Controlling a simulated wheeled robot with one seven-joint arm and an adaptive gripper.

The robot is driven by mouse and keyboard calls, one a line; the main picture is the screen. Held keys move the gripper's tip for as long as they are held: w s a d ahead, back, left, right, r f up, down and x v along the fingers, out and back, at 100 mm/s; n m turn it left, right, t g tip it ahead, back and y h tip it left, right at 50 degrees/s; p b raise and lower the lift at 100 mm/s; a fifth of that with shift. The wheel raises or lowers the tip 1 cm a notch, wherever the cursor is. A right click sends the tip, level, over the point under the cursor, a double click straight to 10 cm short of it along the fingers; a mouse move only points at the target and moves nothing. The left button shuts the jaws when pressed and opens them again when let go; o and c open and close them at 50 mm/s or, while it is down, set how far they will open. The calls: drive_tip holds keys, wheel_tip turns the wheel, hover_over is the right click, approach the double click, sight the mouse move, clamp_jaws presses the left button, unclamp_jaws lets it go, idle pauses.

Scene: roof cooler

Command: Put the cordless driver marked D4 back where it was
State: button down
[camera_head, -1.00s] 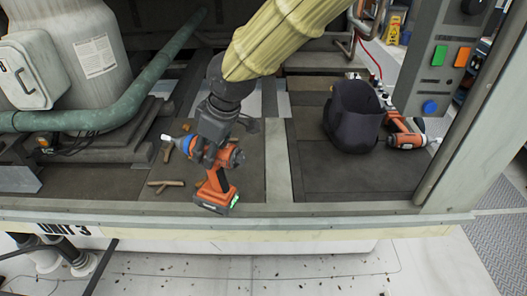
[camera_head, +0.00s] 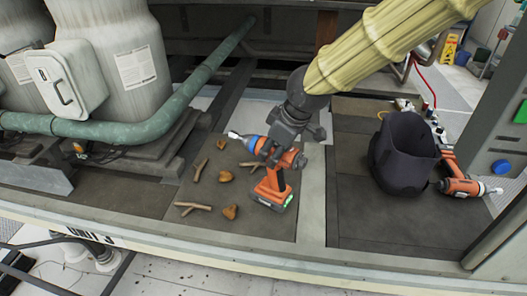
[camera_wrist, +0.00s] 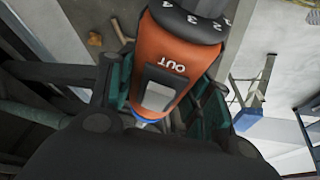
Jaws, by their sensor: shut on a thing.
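An orange and black cordless driver (camera_head: 271,190) with a blue collar is in my gripper (camera_head: 276,150) in the head view. Its nose points left and its battery base points down, low over or on the dark panel; I cannot tell whether it touches. My gripper is shut around its upper body. The wrist view shows the driver's orange housing (camera_wrist: 178,62) between the fingers, with "OUT" and numbers on it. No D4 mark is readable. A second orange driver (camera_head: 462,187) lies at the right beside the dark bucket (camera_head: 403,155).
Brown sticks and lumps (camera_head: 230,211) lie on the panel left of the held driver. A green pipe (camera_head: 165,122) and a white tank (camera_head: 130,60) stand at the back left. A pale post (camera_head: 505,235) rises at the right. The right deck's front part is clear.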

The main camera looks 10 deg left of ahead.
drive_tip(key=w+d+p, duration=0.2)
drive_tip(key=w+d, duration=0.3)
drive_tip(key=d, duration=0.1)
drive_tip(key=shift+d+f, duration=0.25)
drive_tip(key=shift+d, duration=0.05)
drive_tip(key=shift+w+p, duration=0.15)
drive_tip(key=shift+p, duration=0.2)
drive_tip(key=shift+w+d+f+p, duration=0.15)
drive_tip(key=shift+f+p, duration=0.15)
drive_tip(key=shift+f, duration=0.3)
drive_tip(key=shift+w+d+f+p, duration=0.1)
drive_tip(key=shift+d+f+p, duration=0.15)
drive_tip(key=shift+f, duration=0.4)
drive_tip(key=shift+w+d+f+p, duration=0.1)
drive_tip(key=shift+f+p, duration=0.2)
drive_tip(key=shift+f, duration=0.4)
drive_tip(key=c, duration=0.6)
unclamp_jaws()
drive_tip(key=shift+s, duration=0.1)
drive_tip(key=shift+c, duration=0.2)
drive_tip(key=b+v, duration=0.2)
drive_tip(key=v, duration=1)
